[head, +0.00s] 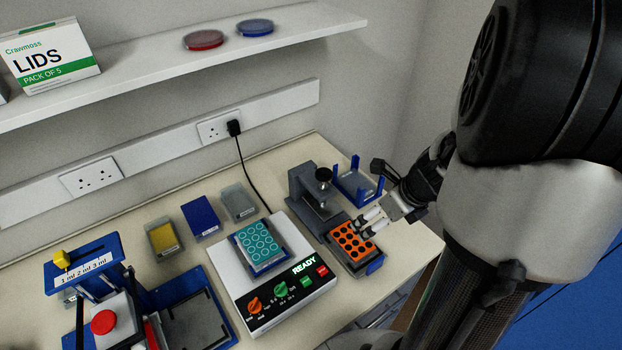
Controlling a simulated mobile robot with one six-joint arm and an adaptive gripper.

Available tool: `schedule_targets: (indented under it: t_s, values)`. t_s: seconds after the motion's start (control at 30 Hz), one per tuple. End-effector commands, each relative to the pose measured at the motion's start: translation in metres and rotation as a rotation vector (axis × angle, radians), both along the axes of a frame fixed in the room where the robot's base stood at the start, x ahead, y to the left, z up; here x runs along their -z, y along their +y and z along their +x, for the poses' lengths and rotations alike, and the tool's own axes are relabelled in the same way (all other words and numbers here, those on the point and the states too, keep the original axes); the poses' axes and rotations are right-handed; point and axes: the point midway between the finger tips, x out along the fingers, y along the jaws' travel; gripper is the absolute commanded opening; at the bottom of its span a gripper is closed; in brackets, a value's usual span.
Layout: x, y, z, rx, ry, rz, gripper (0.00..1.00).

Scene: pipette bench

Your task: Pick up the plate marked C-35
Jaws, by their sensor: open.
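No marking C-35 can be read at this size, so I cannot tell which plate bears it. An orange plate with dark round wells (352,244) sits in a grey and blue holder in front of a grey press-like device. My gripper (363,226) is open, its two pale fingers at the upper right edge of the orange plate; I cannot tell whether they touch it. A teal plate with ringed wells (259,246) rests on the white machine with the READY display (277,292).
Yellow (163,240), blue (200,218) and grey (238,203) boxes stand behind the white machine. The grey device (313,195) stands left of my gripper, and an empty blue-posted rack (358,187) behind it. A blue-framed station (190,318) fills the front left. A shelf (150,84) overhangs the back.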

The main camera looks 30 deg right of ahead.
Motion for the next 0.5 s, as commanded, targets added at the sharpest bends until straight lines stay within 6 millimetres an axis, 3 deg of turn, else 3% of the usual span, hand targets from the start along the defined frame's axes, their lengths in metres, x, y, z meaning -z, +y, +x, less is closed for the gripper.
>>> schedule_targets:
  t_s: [0.5]
  values:
    - [0.096, 0.000, 0.034, 0.020, 0.004, 0.006, 0.95]
